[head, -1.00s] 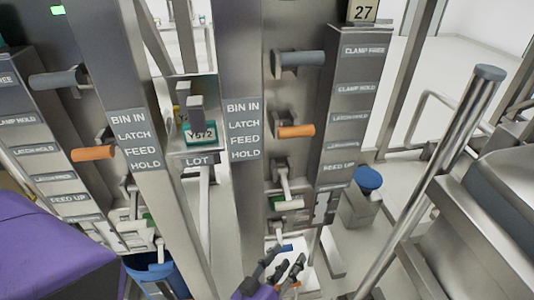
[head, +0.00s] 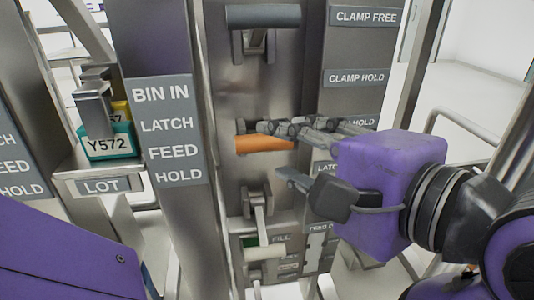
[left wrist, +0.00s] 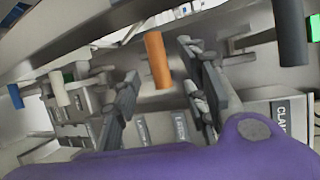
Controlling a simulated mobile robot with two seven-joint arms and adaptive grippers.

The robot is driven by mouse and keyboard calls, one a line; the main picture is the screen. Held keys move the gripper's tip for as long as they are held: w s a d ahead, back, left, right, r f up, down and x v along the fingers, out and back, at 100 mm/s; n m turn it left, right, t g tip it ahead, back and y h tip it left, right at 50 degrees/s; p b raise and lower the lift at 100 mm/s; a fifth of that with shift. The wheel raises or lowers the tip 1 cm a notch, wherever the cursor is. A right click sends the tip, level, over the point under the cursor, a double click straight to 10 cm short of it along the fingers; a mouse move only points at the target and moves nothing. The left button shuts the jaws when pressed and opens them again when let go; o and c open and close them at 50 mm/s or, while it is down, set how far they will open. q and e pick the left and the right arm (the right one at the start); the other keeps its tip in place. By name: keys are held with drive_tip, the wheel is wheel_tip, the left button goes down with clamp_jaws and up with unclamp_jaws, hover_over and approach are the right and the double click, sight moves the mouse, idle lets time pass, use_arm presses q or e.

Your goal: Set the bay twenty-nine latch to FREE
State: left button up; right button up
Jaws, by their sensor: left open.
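The orange latch handle (head: 262,144) sticks out level from the steel panel in the head view. It also shows in the left wrist view (left wrist: 158,58), between my fingers. My left gripper (head: 274,153) is open, with one finger just above the handle and the other below it. In the left wrist view my left gripper (left wrist: 160,72) has a finger on each side of the handle, with visible gaps. The latch labels beside it are partly hidden by my gripper. No bay number is in view now. My right gripper is not in view.
A dark grey handle (head: 262,16) is above the orange one, near the CLAMP FREE label (head: 366,17). A white handle (head: 265,252) is below. A BIN IN, LATCH, FEED, HOLD sign (head: 164,133) and a LOT shelf (head: 104,182) stand at left.

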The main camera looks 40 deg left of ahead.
sight(269, 145)
use_arm(q)
drive_tip(key=shift+w+a+f, duration=0.1)
drive_tip(key=shift+a+f, duration=0.05)
drive_tip(key=p+x, duration=0.1)
drive_tip(key=x, duration=0.6)
drive_tip(key=shift+w+a+f, duration=0.1)
drive_tip(key=shift+a, duration=0.05)
clamp_jaws()
